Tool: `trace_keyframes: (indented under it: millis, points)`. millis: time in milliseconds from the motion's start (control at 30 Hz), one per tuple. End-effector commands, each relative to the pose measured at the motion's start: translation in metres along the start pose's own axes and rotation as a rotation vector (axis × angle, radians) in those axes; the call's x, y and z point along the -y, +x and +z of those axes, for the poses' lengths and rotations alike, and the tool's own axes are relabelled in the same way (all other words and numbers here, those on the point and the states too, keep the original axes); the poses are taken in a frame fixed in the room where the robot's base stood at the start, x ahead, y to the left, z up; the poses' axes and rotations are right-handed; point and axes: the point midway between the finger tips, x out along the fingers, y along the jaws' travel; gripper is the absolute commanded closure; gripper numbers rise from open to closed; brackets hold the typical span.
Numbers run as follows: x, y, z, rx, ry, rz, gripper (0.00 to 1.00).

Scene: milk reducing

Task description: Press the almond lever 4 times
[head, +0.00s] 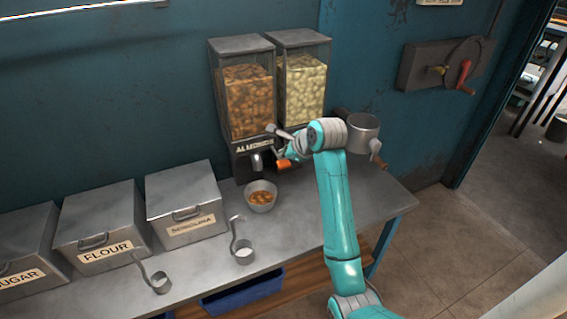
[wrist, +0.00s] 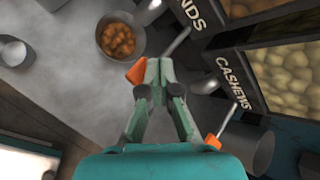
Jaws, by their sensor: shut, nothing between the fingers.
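The almond dispenser (head: 247,100), full of brown nuts, stands against the wall. Its lever has an orange handle (head: 284,165), which also shows in the wrist view (wrist: 136,73). My gripper (wrist: 159,64) is shut and empty, its fingertips over the lever's rod just beside the orange handle. I cannot tell whether they touch it. In the head view, my wrist partly hides the gripper and the dispenser front. A metal bowl (head: 261,203) with some almonds stands below the almond spout (head: 257,161). It also shows in the wrist view (wrist: 121,39).
The cashew dispenser (head: 303,90) stands right beside the almond one; its orange lever handle (wrist: 213,141) is close to my gripper. Metal bins, including flour (head: 103,225), line the counter's left. A scoop (head: 243,253) lies in front. A crank-handled metal pot (head: 362,133) stands right.

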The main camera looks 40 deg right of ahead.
Motion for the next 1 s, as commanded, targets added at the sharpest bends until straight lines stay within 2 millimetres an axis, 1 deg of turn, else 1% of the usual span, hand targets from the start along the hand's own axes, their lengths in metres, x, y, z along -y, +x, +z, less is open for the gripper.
trace_keyframes:
  millis: [167, 700, 1000]
  points:
    - [0.003, -0.003, 0.003, 0.001, -0.001, -0.001, 1.00]
    - [0.025, -0.033, 0.024, 0.001, 0.000, -0.002, 1.00]
    - [0.025, -0.035, 0.025, 0.000, 0.000, 0.000, 1.00]
